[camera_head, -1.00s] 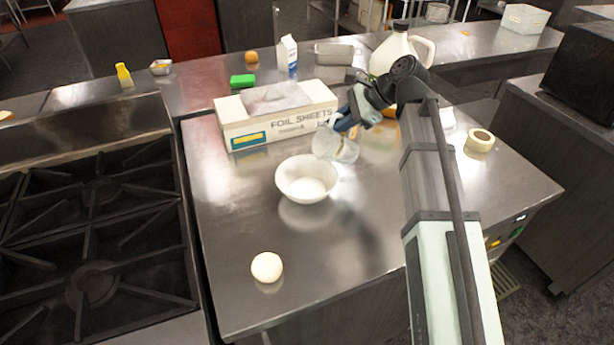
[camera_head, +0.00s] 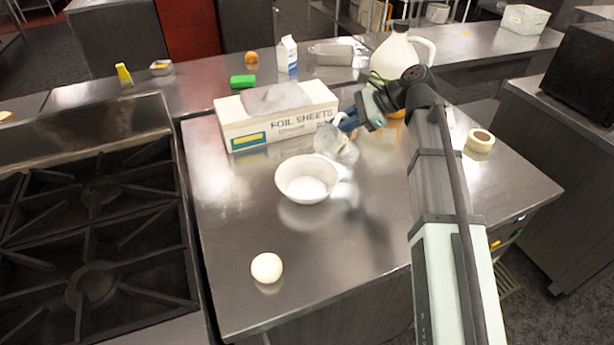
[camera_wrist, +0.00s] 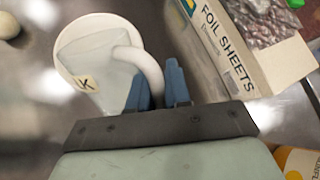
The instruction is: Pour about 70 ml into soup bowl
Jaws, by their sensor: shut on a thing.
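A white soup bowl (camera_head: 308,183) stands upright on the steel counter. My gripper (camera_head: 346,121) is above and behind it to the right, with its blue fingers shut on the handle of a clear jug (camera_head: 334,146). The jug is tilted, its mouth towards the bowl's right rim. In the wrist view the fingers (camera_wrist: 160,88) grip the pale curved handle; the jug (camera_wrist: 98,62) has a small tag with a dark mark and overlaps the bowl (camera_wrist: 92,22). I cannot tell the liquid level in the jug or how much is in the bowl.
A foil sheets box (camera_head: 276,113) stands close behind the bowl and jug. A large white jug (camera_head: 396,55) stands behind my gripper. A stove (camera_head: 95,220) is at left.

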